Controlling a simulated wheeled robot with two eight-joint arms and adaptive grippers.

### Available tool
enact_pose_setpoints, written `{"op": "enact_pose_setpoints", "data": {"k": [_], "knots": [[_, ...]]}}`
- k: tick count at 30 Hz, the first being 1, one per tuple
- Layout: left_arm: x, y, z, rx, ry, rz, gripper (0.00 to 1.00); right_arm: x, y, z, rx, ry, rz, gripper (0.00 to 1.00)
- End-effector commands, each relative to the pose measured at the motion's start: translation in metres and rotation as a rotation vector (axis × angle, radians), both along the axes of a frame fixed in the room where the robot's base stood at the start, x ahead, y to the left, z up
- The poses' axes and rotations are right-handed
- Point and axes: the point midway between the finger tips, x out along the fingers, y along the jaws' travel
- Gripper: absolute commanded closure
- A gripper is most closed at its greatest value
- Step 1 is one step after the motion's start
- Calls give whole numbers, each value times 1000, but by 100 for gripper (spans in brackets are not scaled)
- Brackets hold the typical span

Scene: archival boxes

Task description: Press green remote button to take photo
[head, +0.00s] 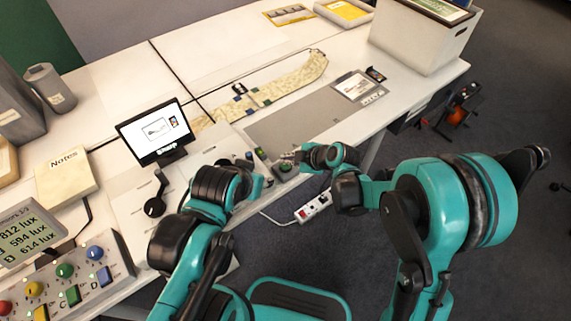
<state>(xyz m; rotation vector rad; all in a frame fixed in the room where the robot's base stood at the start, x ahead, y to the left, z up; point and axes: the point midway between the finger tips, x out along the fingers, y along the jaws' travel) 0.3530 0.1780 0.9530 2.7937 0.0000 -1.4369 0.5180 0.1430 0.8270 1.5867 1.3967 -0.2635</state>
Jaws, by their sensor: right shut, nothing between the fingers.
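The remote is a small dark box with a green button (285,169), at the front edge of the white table. My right gripper (289,157) is shut and empty, with its tips close beside and just above the button. I cannot tell whether they touch it. My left gripper (249,163) is at the table edge, left of the remote; its fingers are small and partly hidden by its wrist. A small monitor (155,130) shows a picture of a document and the word "Sharp".
A grey board (290,122) holds a document and small card at right. A map strip (300,80) lies behind. A panel of coloured knobs (105,265) and a lux display (25,235) stand at left.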

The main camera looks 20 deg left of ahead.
Motion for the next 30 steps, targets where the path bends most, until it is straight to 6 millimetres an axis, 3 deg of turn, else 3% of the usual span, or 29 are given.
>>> {"op": "enact_pose_setpoints", "data": {"k": [30], "knots": [[0, 0, -9, 0, 0, 0, 60, 0, 0, -9, 0, 0, 0, 100]]}}
